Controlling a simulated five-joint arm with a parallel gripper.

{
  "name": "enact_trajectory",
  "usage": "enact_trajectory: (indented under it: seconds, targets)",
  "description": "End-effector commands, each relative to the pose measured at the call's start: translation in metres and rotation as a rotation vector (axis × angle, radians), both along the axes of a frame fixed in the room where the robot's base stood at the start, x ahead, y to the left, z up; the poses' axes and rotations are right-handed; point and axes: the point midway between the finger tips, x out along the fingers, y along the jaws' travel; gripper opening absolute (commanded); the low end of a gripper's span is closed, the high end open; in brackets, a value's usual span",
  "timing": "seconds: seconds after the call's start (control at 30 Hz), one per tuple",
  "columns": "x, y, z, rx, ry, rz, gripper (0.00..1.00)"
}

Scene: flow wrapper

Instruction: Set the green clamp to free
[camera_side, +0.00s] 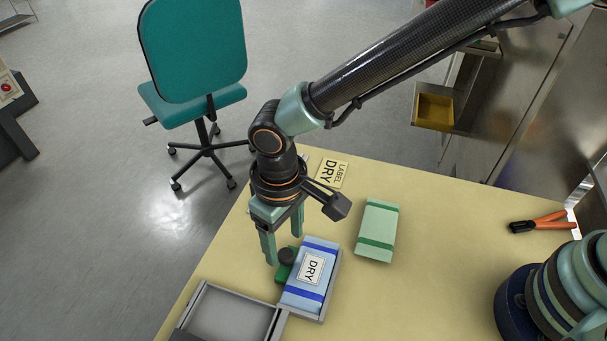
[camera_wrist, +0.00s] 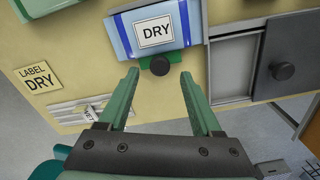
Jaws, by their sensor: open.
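The green clamp (camera_side: 279,271) with its round black knob (camera_side: 287,256) sits at the left side of a blue packet (camera_side: 316,257) marked DRY. The packet lies in a shallow grey tray (camera_side: 328,290). In the wrist view the black knob (camera_wrist: 160,66) is at the edge of the packet (camera_wrist: 152,28), with a little green showing beside it. My gripper (camera_side: 285,249) is open and empty, pointing down over the clamp. In the wrist view its fingertips (camera_wrist: 159,76) are on either side of the knob. I cannot tell whether they touch it.
A grey bin (camera_side: 228,315) stands left of the tray; the wrist view shows its dark cover (camera_wrist: 290,55) with a knob. A pale green packet (camera_side: 378,230) lies to the right. A DRY label card (camera_side: 326,172) lies behind. Orange-handled pliers (camera_side: 540,223) lie far right.

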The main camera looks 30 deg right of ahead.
Motion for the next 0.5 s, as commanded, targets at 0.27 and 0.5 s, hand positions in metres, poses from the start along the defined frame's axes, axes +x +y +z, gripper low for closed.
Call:
enact_trajectory:
  seconds: [0.27,0.5]
  targets:
    - [0.0,0.0,-0.026,0.0,0.001,0.0,0.66]
    - [0.0,0.0,-0.028,0.0,0.0,0.0,0.66]
